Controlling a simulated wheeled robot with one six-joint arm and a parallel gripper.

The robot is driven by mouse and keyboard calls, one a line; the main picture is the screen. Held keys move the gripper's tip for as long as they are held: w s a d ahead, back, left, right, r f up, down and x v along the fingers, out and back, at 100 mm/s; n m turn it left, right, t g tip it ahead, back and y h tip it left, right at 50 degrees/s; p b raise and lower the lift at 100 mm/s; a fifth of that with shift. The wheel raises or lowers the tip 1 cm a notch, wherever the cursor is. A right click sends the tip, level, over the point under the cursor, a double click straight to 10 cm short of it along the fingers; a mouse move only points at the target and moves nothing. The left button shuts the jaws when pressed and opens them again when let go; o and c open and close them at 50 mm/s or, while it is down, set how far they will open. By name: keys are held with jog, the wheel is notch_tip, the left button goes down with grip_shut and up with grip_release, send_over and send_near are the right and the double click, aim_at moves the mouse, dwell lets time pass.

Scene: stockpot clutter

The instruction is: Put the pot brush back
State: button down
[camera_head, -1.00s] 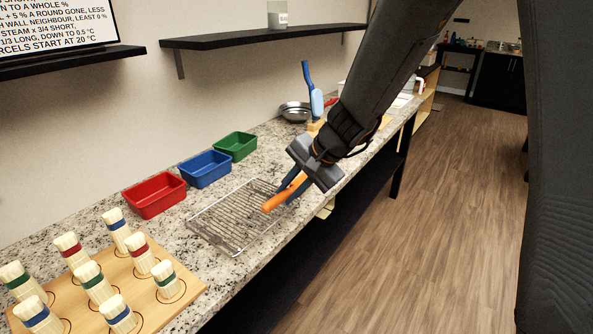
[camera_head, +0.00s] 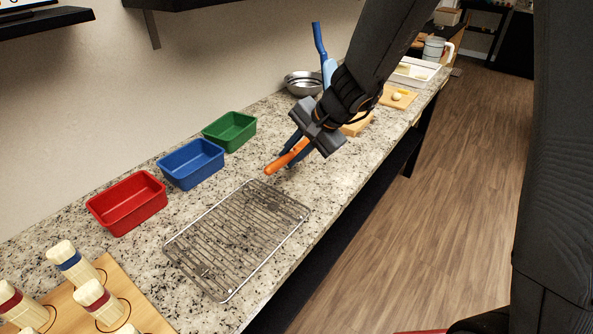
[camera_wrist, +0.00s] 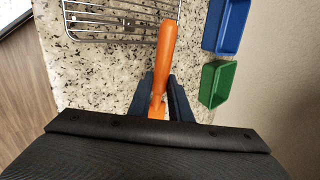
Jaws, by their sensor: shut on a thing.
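My gripper (camera_head: 304,147) is shut on an orange-handled tool (camera_head: 287,156), held above the counter beyond the far end of the wire rack. The orange handle also shows in the wrist view (camera_wrist: 166,58), sticking out past the fingers (camera_wrist: 160,96). The tool's other end is hidden by my gripper, so I cannot tell whether it is the pot brush. Several pale bundles with coloured bands (camera_head: 72,262) stand on a wooden board (camera_head: 140,305) at the lower left. A blue long-handled tool (camera_head: 319,40) stands upright behind my arm, its lower part hidden.
Red (camera_head: 127,203), blue (camera_head: 191,163) and green (camera_head: 230,131) bins line the wall. The wire rack (camera_head: 240,240) lies empty in front of them. A metal bowl (camera_head: 303,83), a wooden block (camera_head: 357,124) and a small board (camera_head: 398,96) stand farther along. Speckled counter is bare around the rack.

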jog(key=shift+f+b, duration=0.35)
jog(key=shift+f, duration=3.05)
jog(key=c, duration=1.6)
grip_release()
jog(key=shift+f, duration=0.1)
jog(key=shift+d+r, duration=0.15)
jog(key=shift+r, duration=0.3)
jog(key=v, duration=1.1)
jog(key=s+d+f+n+g+h, duration=0.1)
jog(key=s+d+n+h, duration=0.1)
jog(key=s+d, duration=0.2)
jog(key=s+d+f+n+g+h, duration=0.1)
jog(key=s+d+f+n+h, duration=0.1)
jog(key=s+d, duration=0.3)
jog(key=s+d+f+n+h, duration=0.1)
jog(key=s+d+f+n, duration=0.1)
jog(key=s+d+n, duration=0.2)
jog(key=shift+s+d+g+h, duration=0.2)
jog(key=shift+s+d, duration=0.05)
jog(key=shift+s, duration=0.4)
jog(key=shift+s+d+g+h, duration=0.2)
jog(key=shift+s+d, duration=0.05)
jog(key=shift+s, duration=0.4)
